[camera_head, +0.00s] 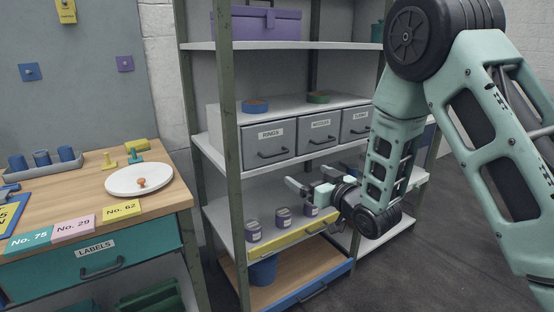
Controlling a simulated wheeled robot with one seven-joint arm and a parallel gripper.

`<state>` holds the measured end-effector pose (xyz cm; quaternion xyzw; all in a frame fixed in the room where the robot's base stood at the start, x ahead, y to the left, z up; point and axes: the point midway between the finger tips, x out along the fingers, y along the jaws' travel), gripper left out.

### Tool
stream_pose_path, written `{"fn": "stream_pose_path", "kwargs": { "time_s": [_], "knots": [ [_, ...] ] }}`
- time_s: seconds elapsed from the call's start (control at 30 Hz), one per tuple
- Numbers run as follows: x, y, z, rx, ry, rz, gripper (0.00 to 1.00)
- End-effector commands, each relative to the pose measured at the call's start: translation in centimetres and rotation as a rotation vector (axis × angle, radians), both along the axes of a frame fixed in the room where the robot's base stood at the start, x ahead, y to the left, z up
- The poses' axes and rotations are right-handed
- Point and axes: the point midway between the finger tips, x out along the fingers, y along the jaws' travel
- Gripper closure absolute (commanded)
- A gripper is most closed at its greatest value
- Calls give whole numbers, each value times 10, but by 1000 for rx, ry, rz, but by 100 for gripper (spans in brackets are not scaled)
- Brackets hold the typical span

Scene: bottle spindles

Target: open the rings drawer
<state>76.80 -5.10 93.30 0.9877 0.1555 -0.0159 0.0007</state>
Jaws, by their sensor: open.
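The rings drawer (270,144) is the leftmost of three grey drawers in a cabinet on the middle shelf. It carries a white label reading RINGS and a dark bar handle (273,154). Its front looks flush with the other drawers, so it appears closed. My gripper (297,187) is open and empty, its fingers pointing left. In the picture it is below and slightly right of the rings drawer, apart from the handle and above the lower shelf.
Beside it are the washers drawer (319,134) and a third drawer (357,123), partly hidden by my arm. Dark spools (253,231) stand below near a yellow strip (287,236). A green shelf post (231,150) stands left of the cabinet. A workbench (88,205) is farther left.

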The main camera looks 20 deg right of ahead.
Motion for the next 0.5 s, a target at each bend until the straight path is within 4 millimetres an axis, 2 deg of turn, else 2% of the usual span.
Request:
{"fn": "stream_pose_path", "kwargs": {
  "time_s": [0.17, 0.27, 0.5],
  "knots": [
    [6, -3, 0, 7, -34, 3, 0],
    [18, 2, 1, 6, -35, 4, 0],
    [63, 17, 2, 6, -34, 4, 0]
  ]
}}
